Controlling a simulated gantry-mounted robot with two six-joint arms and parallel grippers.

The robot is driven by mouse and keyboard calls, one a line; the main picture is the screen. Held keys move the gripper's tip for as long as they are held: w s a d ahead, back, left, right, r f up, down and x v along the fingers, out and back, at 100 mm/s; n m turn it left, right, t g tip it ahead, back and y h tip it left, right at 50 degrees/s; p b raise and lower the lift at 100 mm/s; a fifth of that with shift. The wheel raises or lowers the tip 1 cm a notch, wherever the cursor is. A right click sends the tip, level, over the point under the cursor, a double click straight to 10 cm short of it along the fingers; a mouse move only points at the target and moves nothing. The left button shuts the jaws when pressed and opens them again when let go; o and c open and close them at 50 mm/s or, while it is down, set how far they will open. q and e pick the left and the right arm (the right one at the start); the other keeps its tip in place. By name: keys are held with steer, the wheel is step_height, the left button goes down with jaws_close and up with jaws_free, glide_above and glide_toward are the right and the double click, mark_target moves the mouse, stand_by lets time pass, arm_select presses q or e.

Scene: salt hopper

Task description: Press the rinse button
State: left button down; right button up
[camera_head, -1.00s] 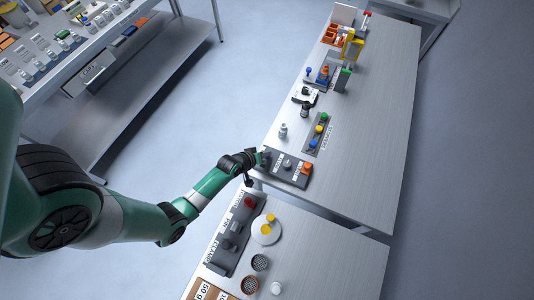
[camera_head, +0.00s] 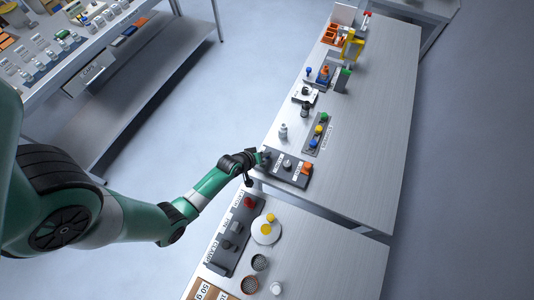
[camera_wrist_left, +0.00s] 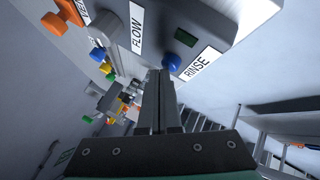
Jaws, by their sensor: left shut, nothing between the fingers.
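The blue button (camera_wrist_left: 172,62) stands beside the RINSE label (camera_wrist_left: 202,63) in the left wrist view, with a small green piece (camera_wrist_left: 185,37) on the same dark panel. In the head view, my left gripper (camera_head: 263,157) is at the left end of the dark control panel (camera_head: 296,177) and hides the rinse button there. In the left wrist view, my left gripper (camera_wrist_left: 160,74) is shut and empty, its fingertips close beside the blue button. I cannot tell whether they touch it. My right gripper is not in view.
The same panel carries a grey knob (camera_head: 287,164) and an orange control (camera_head: 307,168). The FLOW label (camera_wrist_left: 137,27) shows in the left wrist view. A strip of coloured buttons (camera_head: 318,129) lies farther along the table. The table's right side (camera_head: 365,150) is clear.

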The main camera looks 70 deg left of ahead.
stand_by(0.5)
arm_select(q)
steer(key=shift+f+b, duration=0.4)
steer(key=shift+f, duration=0.05)
steer(key=shift+d+r+p, duration=0.1)
steer(key=shift+r+p, duration=0.3)
steer(key=shift+p, duration=0.15)
step_height(320, 180, up, 6)
steer(key=p, duration=0.6)
